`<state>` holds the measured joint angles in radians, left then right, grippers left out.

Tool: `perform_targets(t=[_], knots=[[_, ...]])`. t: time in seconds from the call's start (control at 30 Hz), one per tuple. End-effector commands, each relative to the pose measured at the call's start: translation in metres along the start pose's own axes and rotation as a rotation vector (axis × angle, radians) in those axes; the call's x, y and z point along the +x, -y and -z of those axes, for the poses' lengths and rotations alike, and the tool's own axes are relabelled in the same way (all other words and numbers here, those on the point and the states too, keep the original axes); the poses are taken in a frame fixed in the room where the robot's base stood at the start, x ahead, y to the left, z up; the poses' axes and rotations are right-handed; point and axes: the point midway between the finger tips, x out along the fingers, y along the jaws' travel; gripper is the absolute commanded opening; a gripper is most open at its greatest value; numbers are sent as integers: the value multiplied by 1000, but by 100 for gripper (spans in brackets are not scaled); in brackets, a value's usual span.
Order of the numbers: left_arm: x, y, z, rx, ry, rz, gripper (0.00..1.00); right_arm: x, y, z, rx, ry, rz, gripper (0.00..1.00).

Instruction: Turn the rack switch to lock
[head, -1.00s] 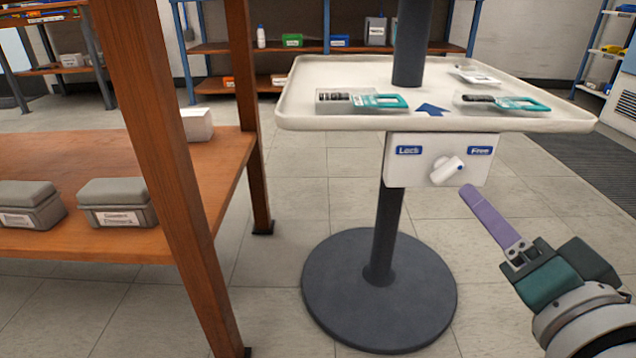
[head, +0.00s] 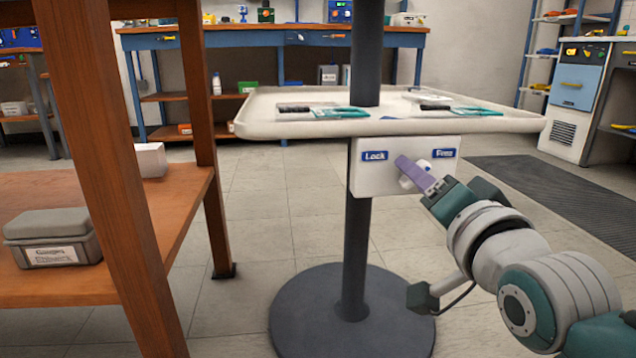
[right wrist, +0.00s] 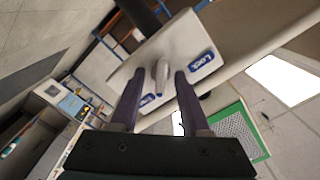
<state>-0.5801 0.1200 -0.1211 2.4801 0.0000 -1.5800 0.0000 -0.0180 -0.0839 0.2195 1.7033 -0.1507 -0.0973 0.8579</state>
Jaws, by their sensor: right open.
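The rack switch is a white knob (head: 408,184) on a white box (head: 368,184) under the tray, between a blue Lock label (head: 375,156) on the left and a blue Free label (head: 444,153) on the right. In the head view a purple finger of my right gripper (head: 403,165) hides part of the knob. In the right wrist view the knob (right wrist: 161,76) stands between the two spread purple fingers, with its handle toward the Free label (right wrist: 150,98). The Lock label (right wrist: 201,61) is beside the other finger. No grip on the knob shows. My left gripper is out of view.
The white tray (head: 258,129) above the box carries packaged teal-handled tools (head: 340,113). A dark post (head: 355,245) on a round base (head: 300,318) supports it.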

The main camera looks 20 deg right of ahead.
Motion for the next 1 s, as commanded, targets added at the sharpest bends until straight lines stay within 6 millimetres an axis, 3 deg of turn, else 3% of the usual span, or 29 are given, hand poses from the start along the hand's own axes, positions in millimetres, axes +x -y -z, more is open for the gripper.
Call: perform_targets(t=[0.2,0.6,1.0], knots=[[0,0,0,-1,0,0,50,0,0,0,0,0,0,44],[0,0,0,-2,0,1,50,0,0,0,0,0,1,0],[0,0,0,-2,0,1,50,0,0,0,-1,0,1,0]])
